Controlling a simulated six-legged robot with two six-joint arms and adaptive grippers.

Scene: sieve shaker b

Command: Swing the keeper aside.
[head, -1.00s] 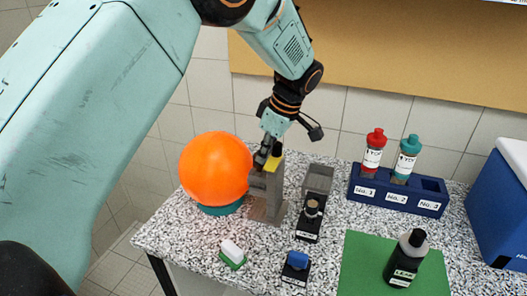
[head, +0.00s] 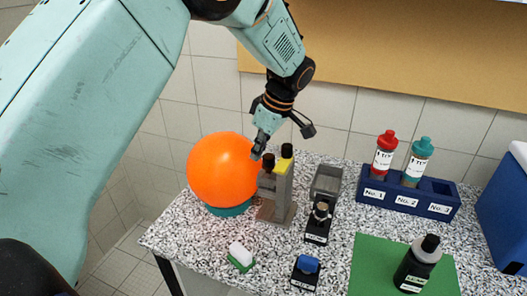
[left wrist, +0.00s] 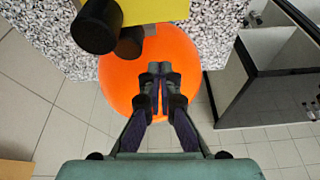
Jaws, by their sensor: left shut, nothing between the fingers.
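A grey upright stand (head: 281,196) with a yellow top (head: 283,167) stands on the speckled table beside an orange ball. Two black knobs show at its top, one higher (head: 287,151) and one lower to the left (head: 268,161). I cannot tell which part is the keeper. The left wrist view shows the yellow top (left wrist: 158,9) and both black knobs (left wrist: 96,26) at the upper left. My left gripper (head: 257,154) is shut and empty, just left of the knobs and above the ball. Its closed fingers also show in the left wrist view (left wrist: 160,84), apart from the knobs.
The orange ball (head: 220,168) sits on a teal ring (head: 231,211). A grey tray on a black base (head: 326,181), a blue bottle rack (head: 403,202), a green mat (head: 375,265), a black bottle (head: 417,266) and a blue box (head: 505,225) lie rightward. A green-white block (head: 240,257) is in front.

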